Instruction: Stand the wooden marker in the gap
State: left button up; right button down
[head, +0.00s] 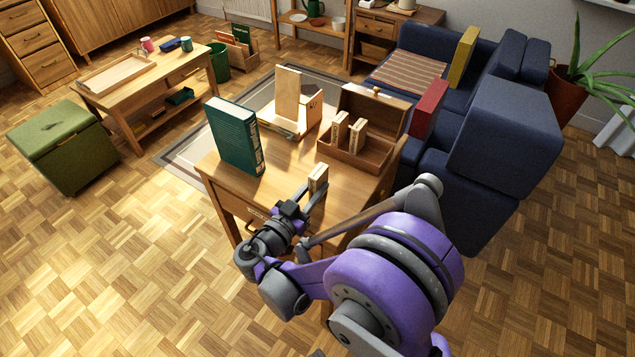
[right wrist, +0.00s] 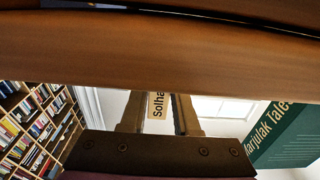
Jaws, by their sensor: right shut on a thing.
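My right gripper (head: 306,201) is shut on a pale wooden marker (head: 318,177), held upright at the near side of the small wooden table (head: 222,168). In the right wrist view the marker (right wrist: 157,105) sits between the two fingers, with lettering that reads "Solha" and is cut off. Beyond it, an open brown wooden box (head: 372,161) holds two pale upright blocks, a left block (head: 339,131) and a right block (head: 357,136), with a narrow gap between them. The gripper is in front of the box, apart from it. My left gripper is not in view.
A tall green book (head: 235,136) stands on the table's left; it also shows in the right wrist view (right wrist: 286,137). A pale wooden stand (head: 288,94) is at the back. A brown wooden surface (right wrist: 150,48) crosses the wrist view. A blue sofa (head: 480,150) adjoins the table's right.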

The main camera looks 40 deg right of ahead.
jog(key=shift+r, duration=0.3)
jog(key=v, duration=0.8)
jog(key=shift+a, duration=0.25)
jog(key=shift+s, duration=0.1)
